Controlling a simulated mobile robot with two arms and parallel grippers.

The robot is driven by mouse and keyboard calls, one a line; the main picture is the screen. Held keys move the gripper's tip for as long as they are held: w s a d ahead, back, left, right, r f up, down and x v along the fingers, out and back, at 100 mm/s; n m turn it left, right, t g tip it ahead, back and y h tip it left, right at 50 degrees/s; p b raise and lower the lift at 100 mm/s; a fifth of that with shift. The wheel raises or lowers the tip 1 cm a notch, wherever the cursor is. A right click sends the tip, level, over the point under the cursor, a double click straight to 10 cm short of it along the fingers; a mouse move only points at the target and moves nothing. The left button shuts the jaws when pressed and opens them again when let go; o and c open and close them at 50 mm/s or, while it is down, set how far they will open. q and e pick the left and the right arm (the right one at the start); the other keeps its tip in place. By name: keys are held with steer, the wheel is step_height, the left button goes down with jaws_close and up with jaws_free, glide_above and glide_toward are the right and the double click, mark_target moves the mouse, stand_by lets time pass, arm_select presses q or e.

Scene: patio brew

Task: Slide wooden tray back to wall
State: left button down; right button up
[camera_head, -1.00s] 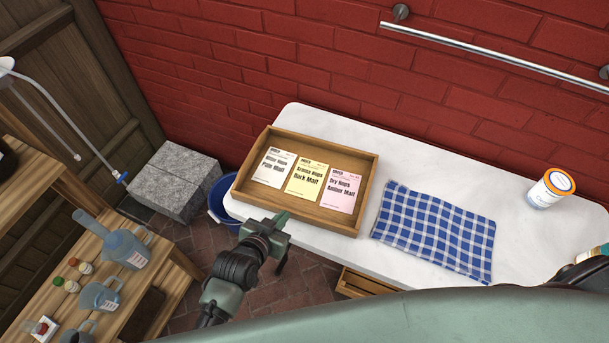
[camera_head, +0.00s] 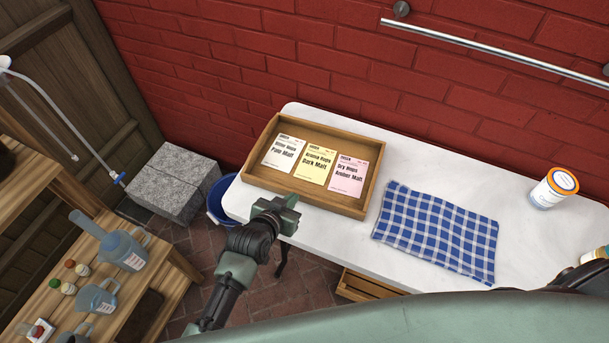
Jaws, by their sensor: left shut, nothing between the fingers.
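The wooden tray (camera_head: 328,201) lies flat at the left end of the white table (camera_head: 410,270). Three seed-packet-like cards sit in it: a white one (camera_head: 285,153), a yellow one (camera_head: 316,166) and a pink one (camera_head: 348,176). A strip of table shows between the tray's back side and the brick wall (camera_head: 350,70). My left gripper (camera_head: 290,206) is shut and empty at the front side of the tray, left of its middle. It looks against the front wall, but the contact is hard to make out. My right gripper is out of view.
A blue checked cloth (camera_head: 437,232) lies right of the tray, with a narrow gap. A white tub with an orange lid (camera_head: 553,188) stands farther right. A blue bucket (camera_head: 216,207) and grey block (camera_head: 174,180) stand off the table's left end.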

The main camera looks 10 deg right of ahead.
mark_target(302, 188)
arm_select(q)
steer(key=shift+w+d+b, duration=0.5)
steer(key=shift+w+d, duration=0.2)
steer(key=shift+w, duration=0.25)
steer(key=shift+w+d+b, duration=0.45)
steer(key=shift+w+d, duration=0.25)
steer(key=shift+w, duration=0.2)
steer(key=shift+w+d+b, duration=0.5)
steer(key=shift+w+d, duration=0.2)
steer(key=shift+w, duration=0.25)
steer(key=r+p+v, duration=0.1)
steer(key=p+v, duration=0.7)
steer(key=p, duration=0.2)
steer(key=shift+w+r, duration=0.15)
steer(key=shift+r, duration=0.1)
steer(key=shift+w+d, duration=0.1)
steer(key=shift+d, duration=0.05)
